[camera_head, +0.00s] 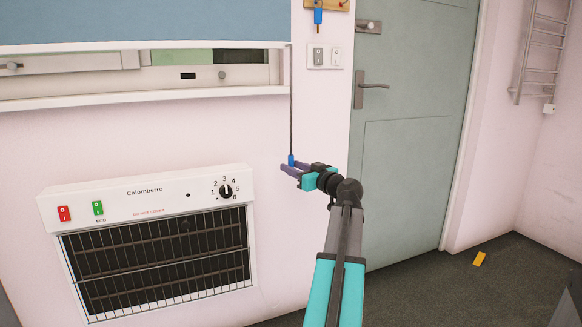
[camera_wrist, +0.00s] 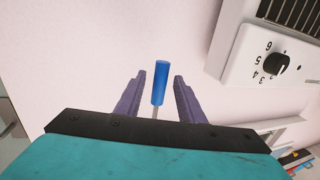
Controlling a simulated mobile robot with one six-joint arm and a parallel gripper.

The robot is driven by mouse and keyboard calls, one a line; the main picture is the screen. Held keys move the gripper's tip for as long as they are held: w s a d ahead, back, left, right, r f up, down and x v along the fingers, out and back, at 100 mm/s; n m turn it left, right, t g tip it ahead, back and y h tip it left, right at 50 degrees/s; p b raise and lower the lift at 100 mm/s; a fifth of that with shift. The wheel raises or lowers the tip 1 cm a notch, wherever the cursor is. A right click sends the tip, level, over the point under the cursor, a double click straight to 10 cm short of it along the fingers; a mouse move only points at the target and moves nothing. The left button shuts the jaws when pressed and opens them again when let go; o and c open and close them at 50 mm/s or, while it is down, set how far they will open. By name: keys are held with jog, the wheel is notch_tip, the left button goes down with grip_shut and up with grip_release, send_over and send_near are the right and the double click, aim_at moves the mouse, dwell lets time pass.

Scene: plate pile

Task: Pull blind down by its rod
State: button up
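The blue blind (camera_head: 150,22) covers the upper part of the window, its white bottom bar above the sill. A thin dark rod (camera_head: 291,105) hangs from the blind's right end and ends in a blue handle (camera_head: 291,160). My gripper (camera_head: 287,166) is at the rod's lower end. In the wrist view, the blue handle (camera_wrist: 160,83) stands between the two purple fingers of my gripper (camera_wrist: 160,82). Gaps show on both sides of the handle, so the fingers are open and not pressed on it.
A white wall heater (camera_head: 150,240) with a dial and switches sits below the window, left of my gripper. A grey-green door (camera_head: 415,150) is to the right. Light switches (camera_head: 325,56) are above, and a yellow object (camera_head: 479,258) lies on the dark floor.

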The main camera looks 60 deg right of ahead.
jog(key=p+v, duration=0.3)
jog(key=v, duration=0.9)
jog(key=shift+w+a+f, duration=0.1)
jog(key=shift+w+a, duration=0.05)
